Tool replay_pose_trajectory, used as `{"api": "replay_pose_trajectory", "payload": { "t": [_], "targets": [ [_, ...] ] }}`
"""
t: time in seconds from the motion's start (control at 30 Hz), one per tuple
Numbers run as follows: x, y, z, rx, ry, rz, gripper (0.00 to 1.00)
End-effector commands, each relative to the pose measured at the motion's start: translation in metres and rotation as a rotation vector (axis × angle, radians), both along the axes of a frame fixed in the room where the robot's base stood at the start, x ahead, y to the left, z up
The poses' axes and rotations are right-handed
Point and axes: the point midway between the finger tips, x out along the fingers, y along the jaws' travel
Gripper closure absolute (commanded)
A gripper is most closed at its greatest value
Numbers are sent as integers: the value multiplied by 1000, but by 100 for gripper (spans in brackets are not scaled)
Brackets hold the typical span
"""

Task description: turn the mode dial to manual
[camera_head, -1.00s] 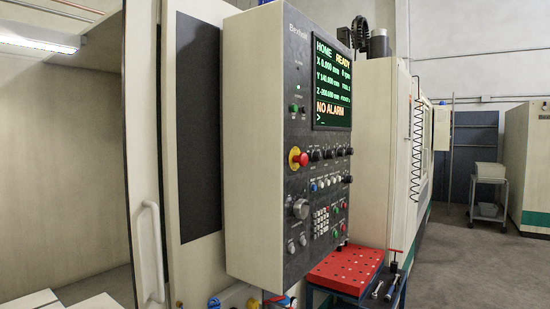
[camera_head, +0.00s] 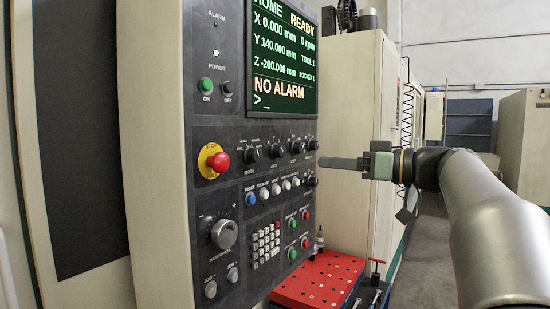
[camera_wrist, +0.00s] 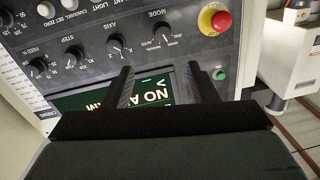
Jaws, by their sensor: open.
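The mode dial (camera_head: 252,155) is a small black knob above its MODE label on the dark control panel, just right of the red emergency stop. It also shows in the wrist view (camera_wrist: 163,41), rotated in the picture, above the gap between my fingers. The position its pointer marks is too small to read surely. My gripper (camera_head: 322,163) comes in from the right with its fingers pointing left at the panel. In the wrist view my gripper (camera_wrist: 159,70) has its two dark fingers apart, with nothing between them but the panel behind. The fingers appear clear of the dial.
A red-and-yellow emergency stop (camera_head: 214,161) sits close beside the mode dial. Other knobs, including the axis dial (camera_head: 277,151), line the same row. The screen (camera_head: 283,55) above reads NO ALARM. A red perforated tray (camera_head: 318,279) stands below right of the panel.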

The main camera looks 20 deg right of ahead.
Motion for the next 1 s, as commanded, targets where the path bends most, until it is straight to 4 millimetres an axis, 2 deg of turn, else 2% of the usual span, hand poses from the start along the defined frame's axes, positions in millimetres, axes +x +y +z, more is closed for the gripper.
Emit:
{"api": "replay_pose_trajectory", "payload": {
  "t": [0.17, 0.7, 1.0],
  "targets": [
    [10, 11, 5, -1, -15, 5, 47],
    [89, 93, 6, 0, -10, 4, 47],
    [117, 121, 4, -2, -11, 2, 47]
  ]
}}
